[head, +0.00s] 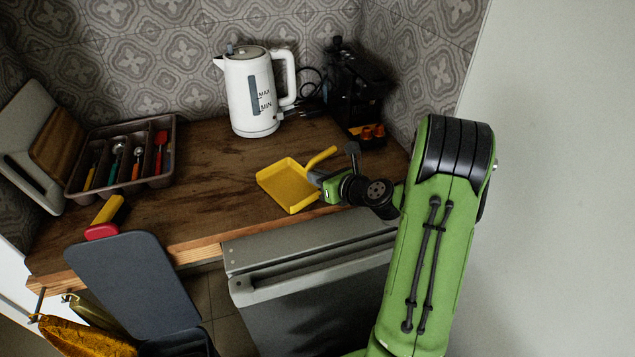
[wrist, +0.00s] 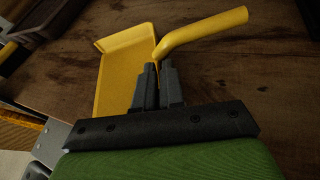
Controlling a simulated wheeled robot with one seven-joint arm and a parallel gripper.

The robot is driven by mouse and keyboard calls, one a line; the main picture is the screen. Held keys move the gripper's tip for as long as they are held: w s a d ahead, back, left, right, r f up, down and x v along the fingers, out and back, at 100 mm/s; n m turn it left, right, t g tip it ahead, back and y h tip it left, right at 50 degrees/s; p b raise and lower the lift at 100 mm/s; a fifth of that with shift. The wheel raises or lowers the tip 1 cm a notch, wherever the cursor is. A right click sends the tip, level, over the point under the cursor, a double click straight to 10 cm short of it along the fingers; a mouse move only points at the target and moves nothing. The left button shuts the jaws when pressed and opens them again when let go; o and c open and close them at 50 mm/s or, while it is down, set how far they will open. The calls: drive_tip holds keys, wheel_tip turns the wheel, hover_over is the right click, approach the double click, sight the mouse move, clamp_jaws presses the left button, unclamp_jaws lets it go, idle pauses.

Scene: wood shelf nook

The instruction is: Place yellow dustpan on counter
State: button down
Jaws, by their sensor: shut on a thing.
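The yellow dustpan (head: 286,186) is over the front part of the wooden counter (head: 215,160), its pan to the left and its handle pointing up and right. My gripper (head: 318,179) comes in from the right and is shut on the dustpan near where handle and pan meet. In the wrist view the dustpan (wrist: 125,72) lies beyond the fingertips (wrist: 157,75), with the handle running to the upper right. The fingers are close together and hide part of the pan's edge. I cannot tell whether the dustpan touches the counter.
A white kettle (head: 250,95) stands behind the dustpan. A black machine (head: 352,90) stands at the back right. A utensil tray (head: 125,158) is at the left. A dark grey bin lid (head: 130,280) rises before the counter's left front. Bare wood lies left of the dustpan.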

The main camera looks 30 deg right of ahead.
drive_tip(key=shift+r, duration=0.1)
drive_tip(key=c, duration=1.7)
unclamp_jaws()
drive_tip(key=o, duration=0.5)
drive_tip(key=shift+c, duration=0.2)
